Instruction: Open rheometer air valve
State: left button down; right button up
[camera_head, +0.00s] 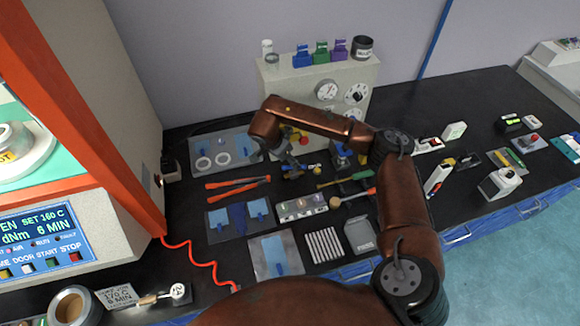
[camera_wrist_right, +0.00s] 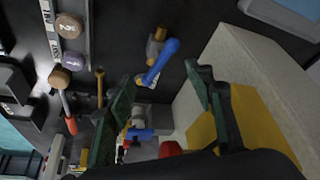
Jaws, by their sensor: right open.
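The rheometer (camera_head: 95,150) stands at the left, its lit panel (camera_head: 40,240) showing "SET 160 C" and "6 MIN". In the right wrist view, a brass valve with a blue lever (camera_wrist_right: 161,62) sits on the dark bench just beyond my fingertips. A small blue-handled fitting (camera_head: 293,171) shows in the head view below my gripper. My right gripper (camera_wrist_right: 160,95) is open, pointing down, its two dark green fingers apart. A second blue part (camera_wrist_right: 140,133) and a red knob (camera_wrist_right: 170,149) show between the fingers. In the head view my right gripper (camera_head: 283,150) is partly hidden by its arm. My left gripper is out of view.
A beige gauge box (camera_head: 318,85) with dials and bottles on top stands behind my right forearm; its pale side is close to my fingers. Red-handled pliers (camera_head: 238,187), screwdrivers (camera_head: 345,180) and trays crowd the bench. A red coiled hose (camera_head: 200,262) runs from the rheometer.

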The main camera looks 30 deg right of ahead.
jog(key=x, duration=0.7)
jog(key=shift+f, duration=0.15)
jog(key=shift+c, duration=0.5)
grip_shut()
jog(key=c, duration=1.1)
grip_release()
jog(key=n+t, duration=0.1)
jog(key=n, duration=0.2)
jog(key=shift+y+b, duration=0.3)
jog(key=shift+o, duration=0.2)
jog(key=o, duration=1.2)
jog(key=shift+c, duration=0.2)
